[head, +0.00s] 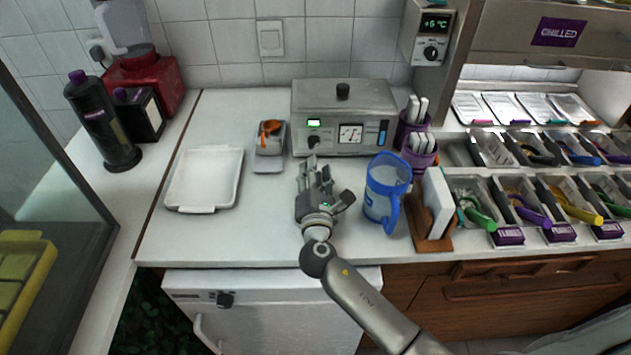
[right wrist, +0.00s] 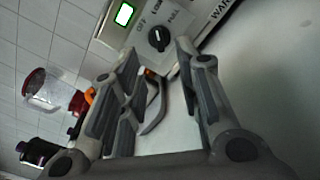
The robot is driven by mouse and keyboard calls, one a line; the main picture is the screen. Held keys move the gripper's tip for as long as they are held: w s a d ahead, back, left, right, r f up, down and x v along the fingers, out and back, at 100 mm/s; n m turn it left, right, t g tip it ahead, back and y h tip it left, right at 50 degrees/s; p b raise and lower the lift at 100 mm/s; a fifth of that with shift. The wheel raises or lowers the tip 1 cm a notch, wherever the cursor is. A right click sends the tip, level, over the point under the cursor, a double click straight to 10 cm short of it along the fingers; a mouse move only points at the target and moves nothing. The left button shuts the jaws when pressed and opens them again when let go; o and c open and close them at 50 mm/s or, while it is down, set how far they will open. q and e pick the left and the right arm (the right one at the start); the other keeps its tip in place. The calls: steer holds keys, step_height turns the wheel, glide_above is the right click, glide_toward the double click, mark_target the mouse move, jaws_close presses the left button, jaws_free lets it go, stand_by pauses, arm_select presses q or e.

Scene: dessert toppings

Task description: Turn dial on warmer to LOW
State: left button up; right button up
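The warmer (head: 365,95) is a silver box with a black lid knob, against the back wall. Its black dial (head: 313,141) is at the front left, below a lit green display (head: 314,122). In the right wrist view the dial (right wrist: 159,39) sits on a plate with OFF and other labels around it; I cannot clearly read which mark it points to. My right gripper (head: 315,168) is in front of the dial, apart from it. In the right wrist view its fingers (right wrist: 160,68) are spread, with nothing between them. My left gripper is not in view.
A blue mug (head: 383,190) stands close to the right of my right gripper. A white tray (head: 204,180) and a small holder with an orange scoop (head: 270,133) are to the left. Purple cups (head: 419,152) stand right of the warmer.

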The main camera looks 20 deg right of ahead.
steer(key=shift+v, duration=1.6)
